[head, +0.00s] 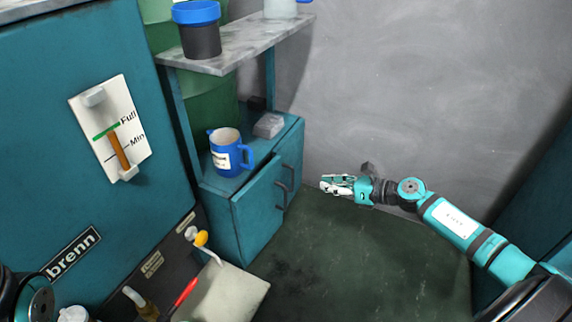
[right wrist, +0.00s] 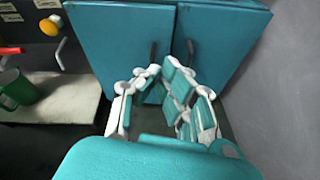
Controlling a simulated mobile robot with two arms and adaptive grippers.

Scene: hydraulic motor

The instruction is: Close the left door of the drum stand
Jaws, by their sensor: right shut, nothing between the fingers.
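The drum stand (head: 218,185) is a teal cabinet with a grey shelf above, left of centre in the head view. Its left door (head: 257,210) has a dark handle and looks slightly proud of the frame; whether a small gap remains, I cannot tell. The right door (head: 293,150) is beside it and looks about flush. Both doors also show in the right wrist view, the left door (right wrist: 115,45) and the right door (right wrist: 222,35). My right gripper (head: 322,184) is shut and empty, in front of the doors and apart from the handles. My left gripper is out of view.
A blue mug (head: 228,155) and a grey block (head: 268,126) sit on the stand's top. A blue-lidded pot (head: 199,35) is on the shelf. A pale ledge (head: 235,298) with a red-handled tool is at the lower left. Dark floor (head: 350,255) in front is clear.

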